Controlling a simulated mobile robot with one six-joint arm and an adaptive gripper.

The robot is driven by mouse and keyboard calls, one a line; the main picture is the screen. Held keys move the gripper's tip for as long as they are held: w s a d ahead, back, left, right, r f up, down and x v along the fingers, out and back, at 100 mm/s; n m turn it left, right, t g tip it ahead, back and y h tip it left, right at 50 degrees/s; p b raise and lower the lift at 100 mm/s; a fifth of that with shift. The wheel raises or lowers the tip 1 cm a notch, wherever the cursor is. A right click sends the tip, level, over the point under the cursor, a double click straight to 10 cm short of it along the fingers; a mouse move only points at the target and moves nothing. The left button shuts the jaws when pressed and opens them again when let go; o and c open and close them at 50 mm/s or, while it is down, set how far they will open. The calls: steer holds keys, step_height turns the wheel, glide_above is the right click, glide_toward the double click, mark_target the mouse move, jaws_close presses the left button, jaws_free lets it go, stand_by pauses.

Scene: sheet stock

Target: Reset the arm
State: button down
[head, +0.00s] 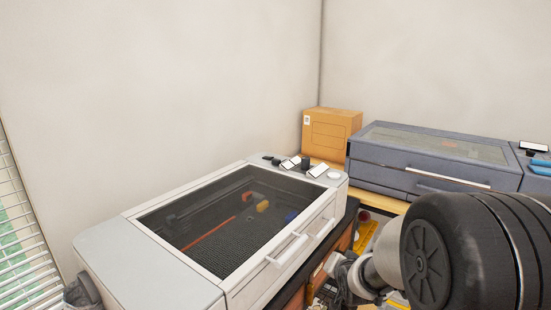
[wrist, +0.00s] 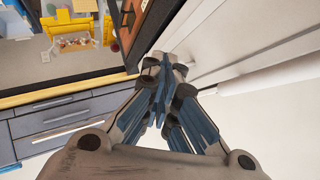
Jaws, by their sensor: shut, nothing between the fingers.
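My gripper (wrist: 164,68) is in the middle of the wrist view, its fingers drawn together with nothing between them. In the head view my gripper (head: 343,274) shows in part at the lower right, in front of the white machine's front right side. The large black joint of my arm covers the lower right corner there and hides what lies behind it.
A white machine (head: 165,240) with a dark see-through lid stands at the centre. A blue-grey machine (head: 395,180) and a cardboard box (head: 331,133) stand behind, to the right.

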steer(key=s+r+n+g, duration=0.2)
steer(key=s+r, duration=0.3)
steer(key=s, duration=0.5)
steer(key=s+r+n+g, duration=0.1)
steer(key=s+r+n, duration=0.1)
steer(key=s+r, duration=0.5)
steer(key=s+a+f+n+g, duration=0.1)
steer(key=s+n+g, duration=0.1)
steer(key=s, duration=1.8)
steer(key=shift+s+a+f+n+g, duration=0.35)
steer(key=shift+n+g, duration=0.05)
steer(key=shift+g, duration=0.2)
